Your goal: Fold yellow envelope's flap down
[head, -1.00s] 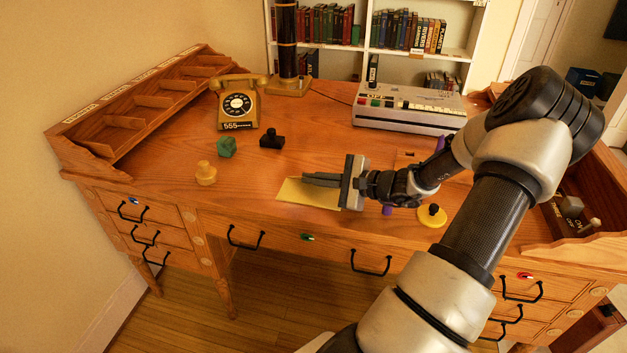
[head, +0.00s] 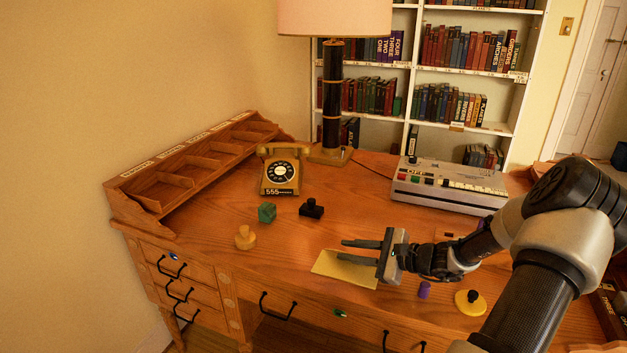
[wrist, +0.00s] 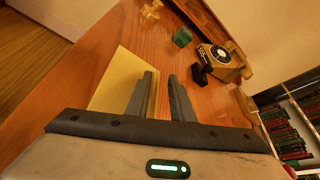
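The yellow envelope (head: 342,268) lies on the desk near its front edge. It also shows in the wrist view (wrist: 118,78), left of and partly behind the fingers. I cannot make out its flap. My gripper (head: 343,250) is over the envelope's far right part, with its fingers pointing left. In the wrist view my gripper (wrist: 162,78) has its two fingers apart with bare desk between them, and it holds nothing. I cannot tell whether a finger touches the envelope.
A yellow stamp-like piece (head: 245,238), a green block (head: 267,212) and a black piece (head: 311,208) stand left of and behind the envelope. A telephone (head: 281,172) is farther back. A purple piece (head: 424,290) and a yellow disc (head: 470,302) lie right.

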